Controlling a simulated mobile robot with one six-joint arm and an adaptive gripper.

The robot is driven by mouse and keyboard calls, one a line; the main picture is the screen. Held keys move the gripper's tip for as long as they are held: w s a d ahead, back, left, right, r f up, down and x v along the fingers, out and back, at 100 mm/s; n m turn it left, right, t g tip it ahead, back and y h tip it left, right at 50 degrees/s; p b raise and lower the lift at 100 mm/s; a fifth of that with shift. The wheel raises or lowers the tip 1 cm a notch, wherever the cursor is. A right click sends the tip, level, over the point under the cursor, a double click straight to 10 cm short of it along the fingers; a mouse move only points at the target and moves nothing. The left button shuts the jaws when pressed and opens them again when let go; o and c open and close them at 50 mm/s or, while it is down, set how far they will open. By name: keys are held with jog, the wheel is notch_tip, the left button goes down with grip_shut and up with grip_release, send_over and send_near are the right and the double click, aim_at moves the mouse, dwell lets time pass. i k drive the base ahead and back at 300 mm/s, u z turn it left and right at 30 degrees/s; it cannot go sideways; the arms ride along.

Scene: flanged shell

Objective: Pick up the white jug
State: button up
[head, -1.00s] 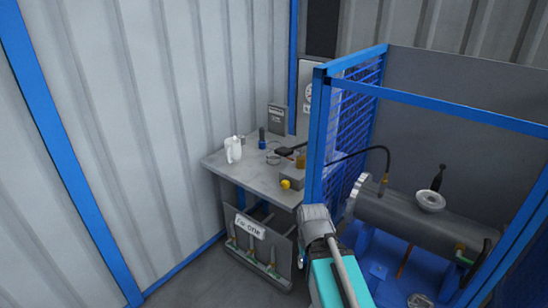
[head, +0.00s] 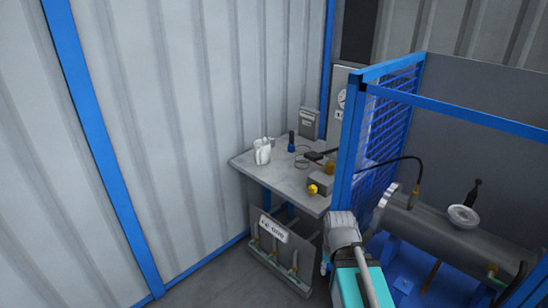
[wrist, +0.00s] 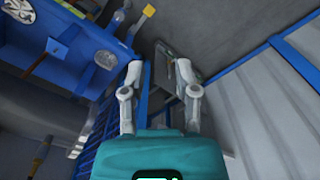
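The white jug (head: 262,152) stands upright near the left edge of a grey table (head: 290,183), in the head view. My arm shows in teal and grey at the lower right of the head view, in front of the table and well apart from the jug. My gripper's fingers are not clear there. In the wrist view my gripper (wrist: 158,72) has its two grey fingers spread with nothing between them. I cannot make out the jug in the wrist view.
A blue mesh cage (head: 385,120) with a grey cylinder (head: 425,222) inside stands right of the table. A yellow-knobbed box (head: 320,182), a dark-and-blue tool (head: 291,141) and cables share the tabletop. Corrugated walls (head: 190,130) close off the left; floor shows below.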

aim_at(261, 154)
jog(key=u, duration=2.35)
jog(key=i, duration=1.7)
jog(key=u, duration=0.05)
